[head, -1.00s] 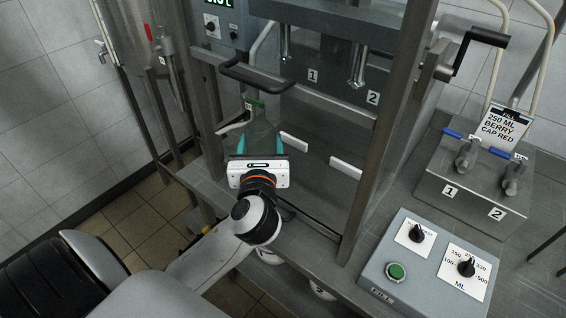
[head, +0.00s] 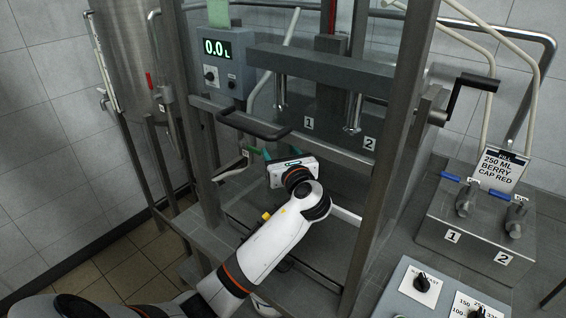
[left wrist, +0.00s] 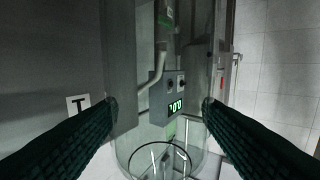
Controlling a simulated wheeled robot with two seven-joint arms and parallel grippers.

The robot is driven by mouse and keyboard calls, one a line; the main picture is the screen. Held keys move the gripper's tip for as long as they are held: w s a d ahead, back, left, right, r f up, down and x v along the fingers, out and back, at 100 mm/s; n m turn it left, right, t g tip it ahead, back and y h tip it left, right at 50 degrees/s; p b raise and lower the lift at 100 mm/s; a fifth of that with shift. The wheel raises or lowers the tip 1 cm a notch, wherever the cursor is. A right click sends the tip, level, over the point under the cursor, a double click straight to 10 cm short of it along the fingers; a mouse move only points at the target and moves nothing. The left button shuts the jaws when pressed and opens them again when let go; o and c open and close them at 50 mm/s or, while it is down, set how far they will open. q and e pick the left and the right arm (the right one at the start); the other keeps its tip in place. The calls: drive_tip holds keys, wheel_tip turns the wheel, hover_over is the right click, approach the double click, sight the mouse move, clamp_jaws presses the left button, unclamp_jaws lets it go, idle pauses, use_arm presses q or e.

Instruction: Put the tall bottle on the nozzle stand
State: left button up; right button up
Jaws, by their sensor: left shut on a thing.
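My left gripper (head: 289,163) is inside the steel filling frame, below and slightly left of the tag 1. In the left wrist view its two dark ribbed fingers (left wrist: 162,108) are shut on the sides of the clear tall bottle (left wrist: 165,136), which has a round rim at the bottom of that picture. In the head view the gripper and wrist hide most of the bottle. Nozzle 1 (head: 281,92) and nozzle 2 (head: 353,115) hang from the crossbar. Whether the bottle touches anything under it is hidden. My right gripper is not in view.
A black handle bar (head: 256,125) crosses in front of the frame, above my left gripper. Steel posts (head: 385,165) close in the right side. A control box (head: 217,62) reads 0.0 L. A two-tap block (head: 473,225) and a fill panel (head: 440,292) stand at right.

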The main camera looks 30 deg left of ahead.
use_arm(q)
drive_tip(key=shift+w, duration=0.45)
drive_tip(key=shift+w+f, duration=0.1)
drive_tip(key=shift+f, duration=1.7)
drive_tip(key=o, duration=1.3)
